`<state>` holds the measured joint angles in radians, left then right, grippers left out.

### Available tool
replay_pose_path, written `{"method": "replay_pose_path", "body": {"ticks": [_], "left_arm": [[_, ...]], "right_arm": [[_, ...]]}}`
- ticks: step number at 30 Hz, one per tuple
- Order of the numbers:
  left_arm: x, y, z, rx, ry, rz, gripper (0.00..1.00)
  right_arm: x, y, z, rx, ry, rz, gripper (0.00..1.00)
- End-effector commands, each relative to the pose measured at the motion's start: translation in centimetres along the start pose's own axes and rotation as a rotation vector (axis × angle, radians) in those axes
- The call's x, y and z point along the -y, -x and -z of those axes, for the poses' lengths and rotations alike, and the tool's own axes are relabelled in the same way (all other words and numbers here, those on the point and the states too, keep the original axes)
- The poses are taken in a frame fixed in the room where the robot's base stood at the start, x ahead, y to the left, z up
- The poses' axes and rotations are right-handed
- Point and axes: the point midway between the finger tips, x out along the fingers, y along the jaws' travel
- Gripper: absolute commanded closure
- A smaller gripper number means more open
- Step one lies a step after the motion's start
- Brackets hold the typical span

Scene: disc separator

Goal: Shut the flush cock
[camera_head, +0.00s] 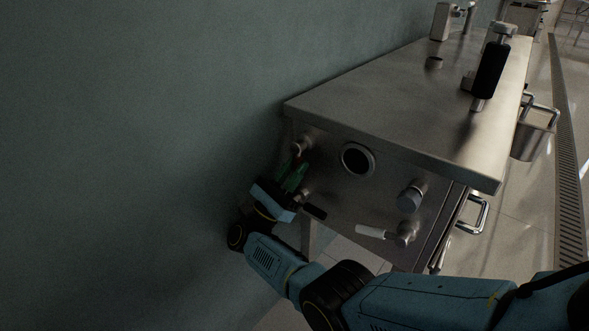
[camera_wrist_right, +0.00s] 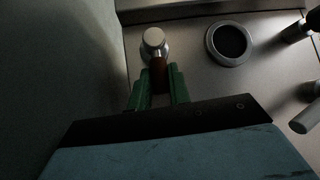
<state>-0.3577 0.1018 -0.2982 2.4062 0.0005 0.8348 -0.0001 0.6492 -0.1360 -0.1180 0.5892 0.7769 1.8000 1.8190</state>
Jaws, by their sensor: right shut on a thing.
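A cock with a brown-red handle (camera_wrist_right: 160,72) and a round metal body (camera_wrist_right: 154,41) sits on the steel front panel, at its wall-side end. In the head view its metal body (camera_head: 303,143) shows at the panel's upper left. The handle points down from the body, towards my gripper. My right gripper (camera_head: 293,174) has green fingers shut on this handle; in the wrist view the fingers (camera_wrist_right: 158,88) stand on either side of it. No label shows, so I cannot tell by marking that this is the flush cock. My left gripper is not in view.
A round dark gauge (camera_head: 357,160) is right of the held cock. A black-handled cock (camera_head: 314,211) is just below my gripper, a white-handled cock (camera_head: 372,232) lower right, and a grey knob (camera_head: 410,199) between gauge and edge. The wall (camera_head: 130,150) is close on the left.

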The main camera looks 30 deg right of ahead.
Motion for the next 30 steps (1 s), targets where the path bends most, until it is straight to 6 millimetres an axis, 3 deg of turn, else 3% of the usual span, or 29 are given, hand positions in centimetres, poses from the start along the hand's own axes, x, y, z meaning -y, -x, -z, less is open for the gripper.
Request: {"method": "replay_pose_path", "body": {"ticks": [7, 8, 12, 30], "left_arm": [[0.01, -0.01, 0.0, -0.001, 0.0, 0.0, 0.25], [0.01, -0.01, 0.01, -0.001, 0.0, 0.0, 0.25], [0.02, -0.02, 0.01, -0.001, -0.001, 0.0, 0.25], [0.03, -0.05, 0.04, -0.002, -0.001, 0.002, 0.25]], "right_arm": [[0.0, 0.0, 0.06, -0.003, -0.001, 0.0, 1.0], [0.0, 0.0, 0.06, -0.003, -0.001, 0.0, 0.79], [0.0, -0.01, 0.05, -0.003, -0.001, 0.0, 0.6], [0.51, -0.03, 0.17, 0.013, 0.048, -0.05, 0.59]]}}
